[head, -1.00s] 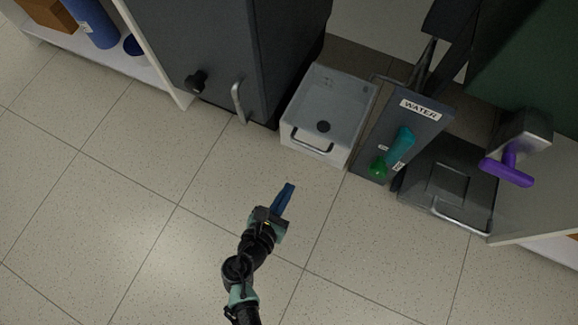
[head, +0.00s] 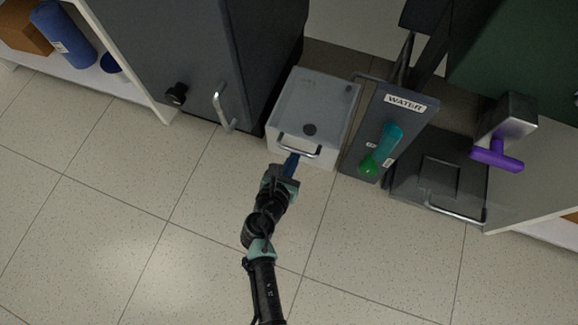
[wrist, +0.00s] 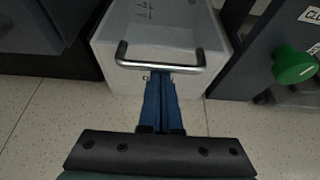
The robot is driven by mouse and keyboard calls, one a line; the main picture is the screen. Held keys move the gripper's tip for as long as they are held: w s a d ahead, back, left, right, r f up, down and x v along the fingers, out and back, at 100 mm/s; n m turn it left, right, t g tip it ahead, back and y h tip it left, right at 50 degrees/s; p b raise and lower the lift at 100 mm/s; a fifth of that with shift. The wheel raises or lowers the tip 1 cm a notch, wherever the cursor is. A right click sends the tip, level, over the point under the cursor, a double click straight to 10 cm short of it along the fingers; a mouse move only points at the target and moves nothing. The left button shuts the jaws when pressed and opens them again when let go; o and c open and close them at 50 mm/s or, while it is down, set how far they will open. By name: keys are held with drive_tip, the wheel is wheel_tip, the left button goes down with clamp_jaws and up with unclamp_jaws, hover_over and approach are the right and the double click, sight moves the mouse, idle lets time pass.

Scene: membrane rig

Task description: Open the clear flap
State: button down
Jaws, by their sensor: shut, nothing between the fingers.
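A metal bar handle (head: 299,149) runs along the box's front edge and also shows in the wrist view (wrist: 160,68). My gripper (head: 291,162) has its blue fingers together, with nothing between them. In the wrist view its fingertips (wrist: 161,76) end at the middle of the bar; whether they touch it or pass beneath it I cannot tell.
A dark cabinet with a handle (head: 224,108) and a black knob (head: 176,94) stands left of the box. The floor in front is clear.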

drive_tip(key=shift+w+d, duration=0.15)
drive_tip(key=shift+w, duration=0.25)
drive_tip(key=shift+r, duration=0.15)
drive_tip(key=w+r+p, duration=0.2)
drive_tip(key=r+p, duration=0.4)
drive_tip(key=w+d+r+p, duration=0.1)
drive_tip(key=w+r+p, duration=0.1)
drive_tip(key=r+p, duration=0.4)
drive_tip(key=shift+w+d+p, duration=0.25)
drive_tip(key=shift+p, duration=0.1)
idle(0.9)
drive_tip(key=w+d+r+p, duration=0.2)
drive_tip(key=w+r, duration=0.3)
drive_tip(key=w, duration=0.2)
drive_tip(key=w+d+r+p, duration=0.2)
drive_tip(key=w+r+p, duration=0.1)
drive_tip(key=w+r, duration=0.3)
drive_tip(key=shift+w+d, duration=0.35)
drive_tip(key=shift+w, duration=0.45)
idle(1.3)
